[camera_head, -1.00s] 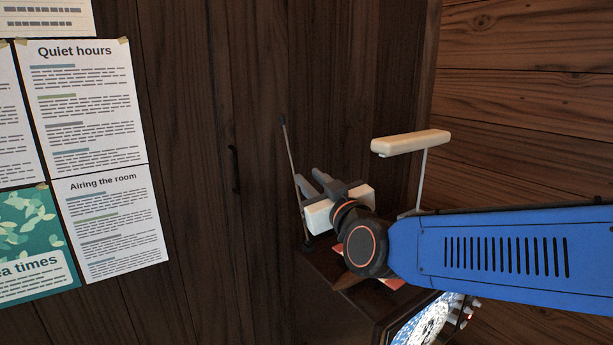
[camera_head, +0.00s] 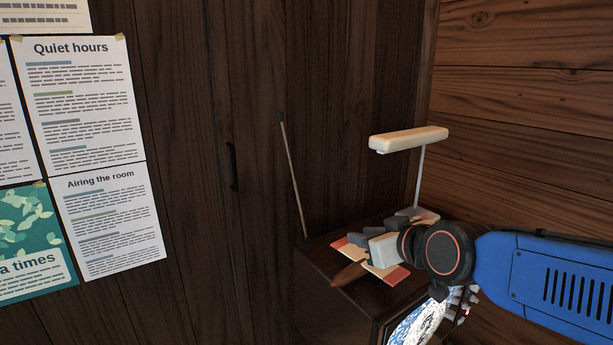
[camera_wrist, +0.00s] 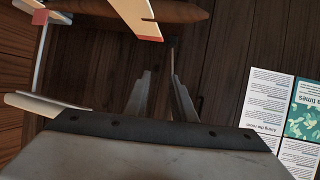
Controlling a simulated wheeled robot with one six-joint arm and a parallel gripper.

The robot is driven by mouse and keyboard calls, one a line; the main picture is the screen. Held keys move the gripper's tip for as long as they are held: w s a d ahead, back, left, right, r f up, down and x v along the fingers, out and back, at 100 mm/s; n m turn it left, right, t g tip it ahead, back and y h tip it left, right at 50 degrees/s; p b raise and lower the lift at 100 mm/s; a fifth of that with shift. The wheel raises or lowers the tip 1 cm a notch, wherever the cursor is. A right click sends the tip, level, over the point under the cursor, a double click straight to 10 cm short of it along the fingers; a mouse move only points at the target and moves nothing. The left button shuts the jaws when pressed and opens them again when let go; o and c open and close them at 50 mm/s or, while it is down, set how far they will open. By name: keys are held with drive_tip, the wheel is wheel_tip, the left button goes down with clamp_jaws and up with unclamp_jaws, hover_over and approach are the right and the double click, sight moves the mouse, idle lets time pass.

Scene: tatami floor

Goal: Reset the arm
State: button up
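My gripper (camera_head: 352,241) is in the right half of the head view, in front of or over the top of a dark box-shaped set, pointing left. Its body is white with dark fingers. In the wrist view, the two fingers (camera_wrist: 162,76) stand apart with a gap between them and nothing held. My blue arm reaches in from the right edge of the head view.
The dark set (camera_head: 345,310) has a lit screen (camera_head: 420,322), a thin antenna rod (camera_head: 292,175), a brown pointed object (camera_head: 349,275) and red-and-cream pieces (camera_head: 395,274). A cream bar (camera_head: 410,139) stands on a post behind.

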drive_tip(key=s+d+f+m+g+h, duration=0.2)
drive_tip(key=s+d+f+g, duration=0.1)
drive_tip(key=s+d+f, duration=0.3)
drive_tip(key=s+d+f+m+g+h, duration=0.2)
drive_tip(key=s+d+f+m+g, duration=0.1)
drive_tip(key=s+d+f, duration=0.4)
drive_tip(key=s+d+g, duration=0.1)
drive_tip(key=s+d, duration=0.2)
drive_tip(key=s, duration=0.3)
drive_tip(key=shift+s+d+h, duration=0.15)
drive_tip(key=shift+s+h, duration=0.2)
drive_tip(key=shift+h, duration=0.05)
drive_tip(key=w+a+r+n+t+y, duration=0.65)
drive_tip(key=w+a+r+t, duration=0.55)
drive_tip(key=w+a+r, duration=1.45)
drive_tip(key=s+a+f+x, duration=0.1)
drive_tip(key=a+x, duration=0.1)
drive_tip(key=x, duration=1.4)
drive_tip(key=shift+w+a+f, duration=0.35)
drive_tip(key=shift+w+f, duration=0.05)
drive_tip(key=shift+w, duration=0.05)
